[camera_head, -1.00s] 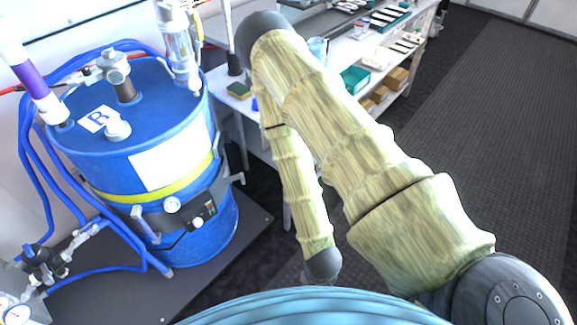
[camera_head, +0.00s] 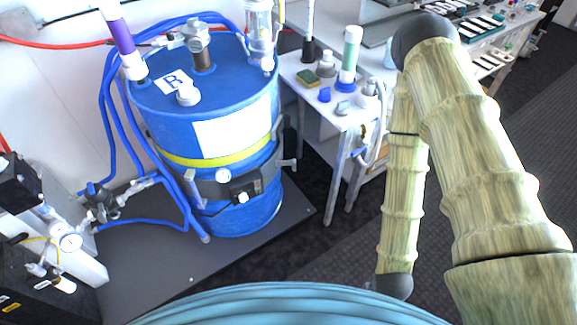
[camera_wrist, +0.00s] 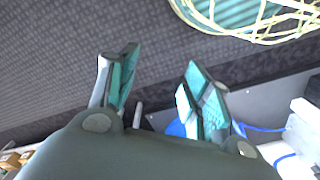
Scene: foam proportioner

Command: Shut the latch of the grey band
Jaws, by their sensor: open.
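The blue drum (camera_head: 231,217) stands upright on a dark platform at the left of the head view. A grey band (camera_head: 212,188) runs around it below a yellow stripe. A dark box (camera_head: 244,187) and a round gauge (camera_head: 223,174) sit on the band's front. A light lever-like part (camera_head: 194,190) stands at its left, and a grey bracket (camera_head: 286,162) sticks out at its right. I cannot tell which part is the latch. My gripper (camera_wrist: 162,58) is open and empty in the wrist view, over dark floor, away from the band. The head view does not show its fingers.
A white table (camera_head: 330,112) with bottles and a sponge stands right of the drum. Blue hoses (camera_head: 112,150) run along the drum's left side. A gauge assembly (camera_head: 70,241) stands at lower left. Dark floor (camera_head: 335,255) lies open between platform and arm.

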